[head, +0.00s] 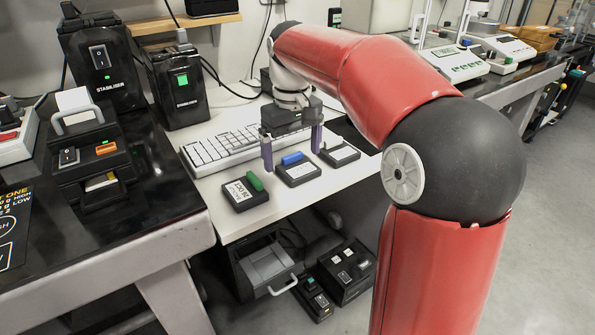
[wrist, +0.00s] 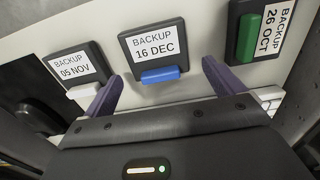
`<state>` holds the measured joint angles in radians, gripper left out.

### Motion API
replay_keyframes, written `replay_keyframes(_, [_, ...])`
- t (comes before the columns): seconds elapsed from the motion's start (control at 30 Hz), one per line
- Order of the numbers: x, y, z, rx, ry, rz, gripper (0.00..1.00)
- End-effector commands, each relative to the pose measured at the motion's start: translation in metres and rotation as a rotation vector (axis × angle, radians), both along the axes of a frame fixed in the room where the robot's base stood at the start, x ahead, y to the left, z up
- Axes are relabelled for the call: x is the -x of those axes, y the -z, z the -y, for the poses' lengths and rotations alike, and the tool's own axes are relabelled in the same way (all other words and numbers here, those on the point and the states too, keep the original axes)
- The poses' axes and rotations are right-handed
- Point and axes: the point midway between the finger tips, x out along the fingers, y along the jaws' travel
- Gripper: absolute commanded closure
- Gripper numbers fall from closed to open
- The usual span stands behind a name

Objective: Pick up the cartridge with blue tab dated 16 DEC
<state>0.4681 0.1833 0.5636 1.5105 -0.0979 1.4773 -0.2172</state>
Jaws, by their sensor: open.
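The cartridge labelled BACKUP 16 DEC (wrist: 153,44) is a black case with a white label and a blue tab (wrist: 160,75). It lies flat on the white table, and in the head view it is the middle cartridge (head: 298,171) of three. My gripper (head: 292,155) is open above it, fingers pointing down. In the wrist view the purple fingertips (wrist: 163,75) stand to either side of the blue tab, apart from the cartridge. Nothing is between the fingers that they touch.
A green-tabbed cartridge, 26 OCT (wrist: 268,33), and a white-tabbed cartridge, 05 NOV (wrist: 76,66), flank it on either side. A white keyboard (head: 212,150) lies behind. An open drawer (head: 270,268) is below the table's front edge. Two black stabiliser boxes (head: 175,85) stand at the back left.

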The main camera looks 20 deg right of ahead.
Motion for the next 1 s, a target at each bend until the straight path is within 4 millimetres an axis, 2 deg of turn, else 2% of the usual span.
replay_keyframes(0.1, [0.0000,0.0126,0.0005,0.000,0.001,0.000,0.06])
replay_keyframes(0.37, [-0.0003,0.0144,0.0001,-0.001,0.001,0.002,0.06])
replay_keyframes(0.73, [-0.0003,0.0142,0.0000,-0.001,0.001,0.002,0.53])
replay_keyframes(1.0, [-0.0003,0.0133,0.0000,0.000,0.001,0.002,0.56])
